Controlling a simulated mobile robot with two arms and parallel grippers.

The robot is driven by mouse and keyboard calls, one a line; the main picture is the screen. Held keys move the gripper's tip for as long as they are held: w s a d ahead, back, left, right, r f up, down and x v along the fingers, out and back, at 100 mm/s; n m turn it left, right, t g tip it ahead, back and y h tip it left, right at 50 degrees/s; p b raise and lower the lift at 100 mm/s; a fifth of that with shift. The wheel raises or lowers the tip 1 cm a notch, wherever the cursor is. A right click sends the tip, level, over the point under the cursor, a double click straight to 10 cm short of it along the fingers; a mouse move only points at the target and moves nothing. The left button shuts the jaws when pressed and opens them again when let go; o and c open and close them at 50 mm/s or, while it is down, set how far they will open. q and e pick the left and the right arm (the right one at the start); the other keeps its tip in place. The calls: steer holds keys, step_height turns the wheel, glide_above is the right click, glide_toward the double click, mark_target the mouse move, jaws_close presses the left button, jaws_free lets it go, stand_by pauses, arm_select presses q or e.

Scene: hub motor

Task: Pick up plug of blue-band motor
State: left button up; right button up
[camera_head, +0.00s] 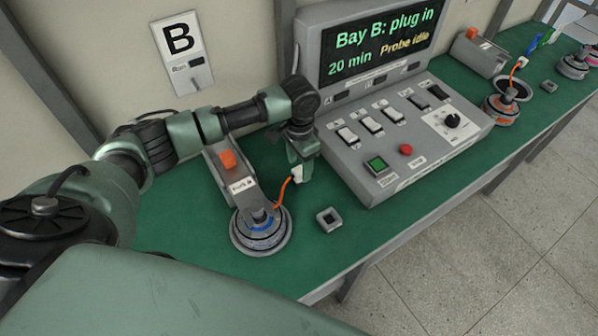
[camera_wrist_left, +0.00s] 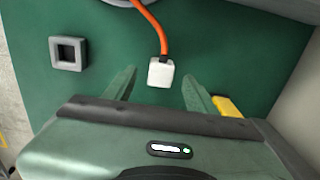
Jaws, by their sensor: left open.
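The blue-band motor (camera_head: 261,230) sits on the green bench, with a blue arc on its top. An orange cable rises from it to a white plug (camera_head: 298,174). My left gripper (camera_head: 301,165) is above the bench at the plug, pointing down. In the left wrist view the white plug (camera_wrist_left: 160,72) lies between and just beyond the tips of my open left gripper (camera_wrist_left: 158,80). No finger visibly touches it. The motor's rim (camera_wrist_left: 125,2) shows at the top edge of that view. My right gripper is not in view.
A grey square socket (camera_head: 328,219) stands right of the motor; it also shows in the left wrist view (camera_wrist_left: 68,53). The control console (camera_head: 400,130) stands close to the right of my gripper. A grey fixture with an orange block (camera_head: 228,160) is behind the motor. Other motors (camera_head: 501,110) stand farther right.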

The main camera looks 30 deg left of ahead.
mark_target(299, 170)
arm_select(q)
step_height(299, 170, down, 3)
steer(key=shift+a+f, duration=0.1)
steer(key=shift+f, duration=0.1)
steer(key=shift+c, duration=0.3)
steer(key=c, duration=1)
jaws_close()
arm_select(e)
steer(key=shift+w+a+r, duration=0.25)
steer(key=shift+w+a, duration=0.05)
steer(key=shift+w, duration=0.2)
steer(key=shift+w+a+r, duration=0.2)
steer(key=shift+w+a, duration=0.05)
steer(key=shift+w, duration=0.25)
arm_select(q)
steer(key=shift+r, duration=0.1)
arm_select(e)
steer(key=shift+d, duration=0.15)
